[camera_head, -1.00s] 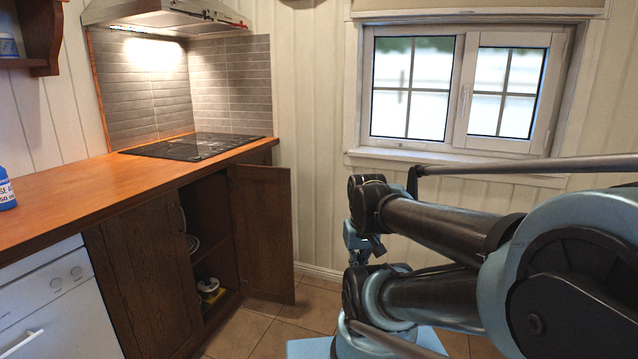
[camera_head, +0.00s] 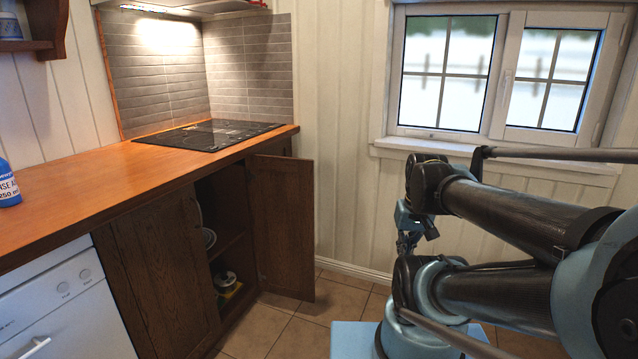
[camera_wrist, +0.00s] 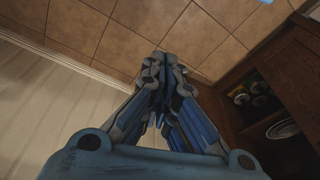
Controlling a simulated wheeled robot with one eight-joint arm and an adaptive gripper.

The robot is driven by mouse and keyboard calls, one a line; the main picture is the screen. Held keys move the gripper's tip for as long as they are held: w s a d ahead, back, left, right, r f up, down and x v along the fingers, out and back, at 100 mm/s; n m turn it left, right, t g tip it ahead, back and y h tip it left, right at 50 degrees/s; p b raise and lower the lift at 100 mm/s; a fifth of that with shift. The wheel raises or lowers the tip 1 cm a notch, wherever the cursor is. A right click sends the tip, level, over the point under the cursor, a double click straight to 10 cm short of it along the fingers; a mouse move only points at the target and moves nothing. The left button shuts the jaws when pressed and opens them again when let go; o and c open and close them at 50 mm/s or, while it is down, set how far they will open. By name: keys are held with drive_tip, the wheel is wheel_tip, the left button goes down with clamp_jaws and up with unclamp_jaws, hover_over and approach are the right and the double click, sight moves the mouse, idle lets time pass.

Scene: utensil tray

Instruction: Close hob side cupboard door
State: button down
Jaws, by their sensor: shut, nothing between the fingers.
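The hob side cupboard door (camera_head: 283,228) is dark brown wood. It stands wide open, hinged at the right of the cupboard below the hob (camera_head: 212,134). The open cupboard (camera_head: 228,245) shows dishes inside; its opening also appears at the right of the wrist view (camera_wrist: 237,82). My gripper (camera_wrist: 163,62) is shut and empty, pointing over the tiled floor, left of the cupboard opening in the wrist view. In the head view my gripper (camera_head: 408,240) is small and partly hidden by my arm, to the right of the door and apart from it.
A wooden counter (camera_head: 110,185) runs above the cupboards. A white dishwasher (camera_head: 62,310) is at the left. A blue bottle (camera_head: 8,186) stands on the counter. A panelled wall with a window (camera_head: 500,75) is behind my arm. Tiled floor (camera_head: 300,335) is clear beside the door.

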drive_tip(key=w+a+r+y, duration=0.3)
drive_tip(key=w+a+r, duration=0.15)
drive_tip(key=w, duration=0.65)
drive_tip(key=w+a+r+g+y, duration=0.1)
drive_tip(key=w+a+r+y, duration=0.3)
drive_tip(key=w, duration=0.6)
drive_tip(key=w+a+r+y, duration=0.2)
drive_tip(key=w+a, duration=0.4)
drive_tip(key=w, duration=0.5)
drive_tip(key=w+f+g+y, duration=0.1)
drive_tip(key=w+f+y, duration=0.4)
drive_tip(key=w, duration=0.7)
drive_tip(key=w+f+y, duration=0.3)
drive_tip(key=w+f, duration=0.4)
drive_tip(key=w, duration=0.4)
drive_tip(key=s+a, duration=0.3)
drive_tip(key=a, duration=0.8)
drive_tip(key=shift+s+a, duration=0.25)
drive_tip(key=shift+s, duration=0.1)
drive_tip(key=shift+s+r, duration=0.1)
